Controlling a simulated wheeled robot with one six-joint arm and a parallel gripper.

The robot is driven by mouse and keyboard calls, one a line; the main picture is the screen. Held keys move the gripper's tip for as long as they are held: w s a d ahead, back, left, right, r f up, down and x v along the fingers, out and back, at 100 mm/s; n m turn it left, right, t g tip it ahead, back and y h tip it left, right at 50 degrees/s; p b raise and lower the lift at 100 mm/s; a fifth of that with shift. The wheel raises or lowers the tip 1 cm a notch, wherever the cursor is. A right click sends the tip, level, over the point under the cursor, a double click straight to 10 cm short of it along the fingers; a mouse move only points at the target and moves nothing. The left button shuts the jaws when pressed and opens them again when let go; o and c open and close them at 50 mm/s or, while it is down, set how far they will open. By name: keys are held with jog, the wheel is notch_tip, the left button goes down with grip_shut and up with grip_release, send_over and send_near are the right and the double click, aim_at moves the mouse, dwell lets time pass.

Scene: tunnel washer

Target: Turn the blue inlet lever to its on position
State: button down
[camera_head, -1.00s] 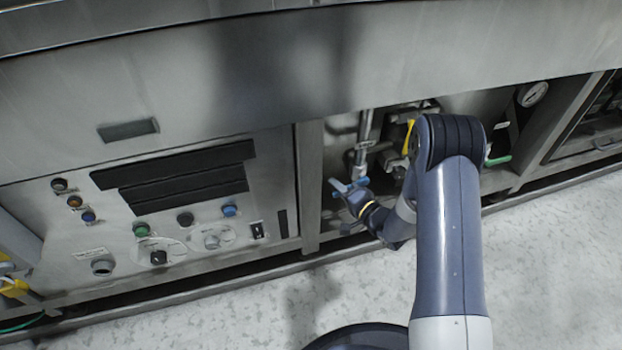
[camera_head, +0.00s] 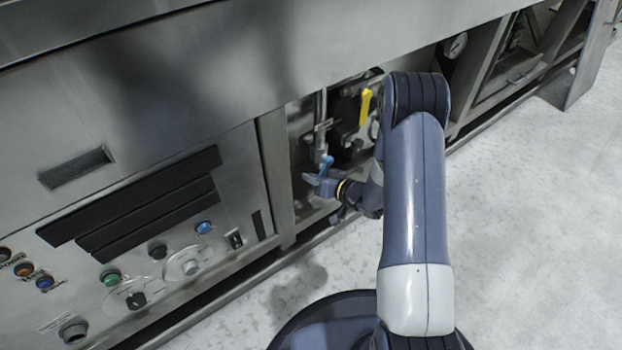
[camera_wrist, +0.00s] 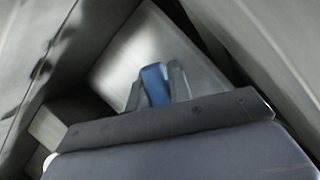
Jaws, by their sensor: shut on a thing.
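The blue inlet lever (camera_head: 326,165) sits on the pipe fitting inside the open bay, right of the control panel. In the wrist view the blue lever (camera_wrist: 155,85) stands between the two fingers. My gripper (camera_head: 321,180) is at the lever, and its fingers (camera_wrist: 157,90) are shut on it. The fingers cover part of the lever, so its exact angle is hard to read. The wrist view is blurred.
A yellow lever (camera_head: 365,107) and a pressure gauge (camera_head: 456,45) are further right in the bay. A metal post (camera_head: 274,175) stands left of the gripper. The control panel (camera_head: 150,230) has several buttons and knobs. The floor (camera_head: 530,230) is clear at the right.

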jog(key=shift+w+d, duration=0.1)
dwell(0.4)
jog(key=c, duration=1.3)
grip_release()
jog(key=p+v, duration=0.3)
jog(key=v, duration=0.7)
jog(key=shift+s+d+r+p, duration=0.15)
jog(key=shift+s+d+p, duration=0.05)
jog(key=shift+s+p, duration=0.15)
jog(key=shift+c, duration=0.3)
